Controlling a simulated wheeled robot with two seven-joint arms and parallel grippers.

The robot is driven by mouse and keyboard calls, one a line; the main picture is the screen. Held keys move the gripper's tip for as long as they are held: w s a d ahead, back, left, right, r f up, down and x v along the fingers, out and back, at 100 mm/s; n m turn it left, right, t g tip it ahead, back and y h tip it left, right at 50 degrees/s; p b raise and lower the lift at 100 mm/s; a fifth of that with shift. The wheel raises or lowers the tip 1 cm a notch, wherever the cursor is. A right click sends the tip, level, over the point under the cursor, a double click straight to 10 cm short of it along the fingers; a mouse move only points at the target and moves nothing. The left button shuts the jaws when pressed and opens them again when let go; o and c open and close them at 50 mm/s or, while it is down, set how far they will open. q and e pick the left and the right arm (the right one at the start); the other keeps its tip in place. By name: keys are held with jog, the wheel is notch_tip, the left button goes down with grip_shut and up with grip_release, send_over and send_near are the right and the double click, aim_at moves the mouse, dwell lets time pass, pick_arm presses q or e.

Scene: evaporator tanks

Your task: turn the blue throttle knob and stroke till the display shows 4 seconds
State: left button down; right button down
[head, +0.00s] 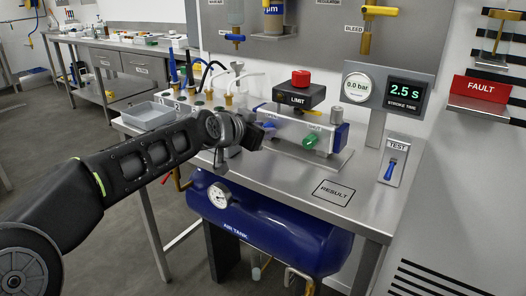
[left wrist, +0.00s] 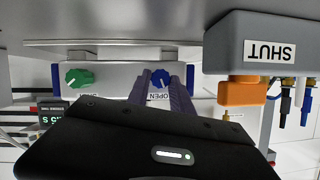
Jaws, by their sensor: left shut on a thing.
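The blue knob (left wrist: 159,82) is on the front of a pale valve block (head: 287,128). In the left wrist view it sits between my left gripper's two fingers, above a label reading OPEN. My left gripper (head: 266,132) reaches in from the left and is shut on the blue knob, hiding most of it in the head view. A green knob (head: 310,141) is to the right on the same block and also shows in the left wrist view (left wrist: 80,78). The display (head: 405,93) reads 2.5 s, stroke time. My right gripper is in neither view.
A TEST plate with a blue lever (head: 390,170) stands at the bench's right. A red LIMIT button (head: 301,78) is above the block. A round gauge (head: 357,87) reads 0.0 bar. A grey tray (head: 148,115) and fittings are left. The RESULT area (head: 333,192) is clear.

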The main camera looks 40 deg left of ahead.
pick_arm(q)
jog(key=n+h+b, duration=0.1)
jog(key=b, duration=0.1)
jog(key=n+b, duration=0.1)
jog(key=shift+a+f+n+h+b, duration=0.2)
jog(key=shift+f+n+h+b, duration=0.1)
jog(key=shift+h+b, duration=0.1)
jog(key=shift+a+r+n+h+b, duration=0.1)
jog(key=shift+r+n+h+b, duration=0.15)
jog(key=shift+n+h+b, duration=0.55)
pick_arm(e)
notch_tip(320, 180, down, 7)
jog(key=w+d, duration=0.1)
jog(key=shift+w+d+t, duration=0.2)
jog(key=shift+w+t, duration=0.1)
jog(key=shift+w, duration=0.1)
pick_arm(q)
jog(key=shift+n, duration=0.3)
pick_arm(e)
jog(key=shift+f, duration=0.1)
pick_arm(q)
jog(key=c, duration=1.1)
grip_release()
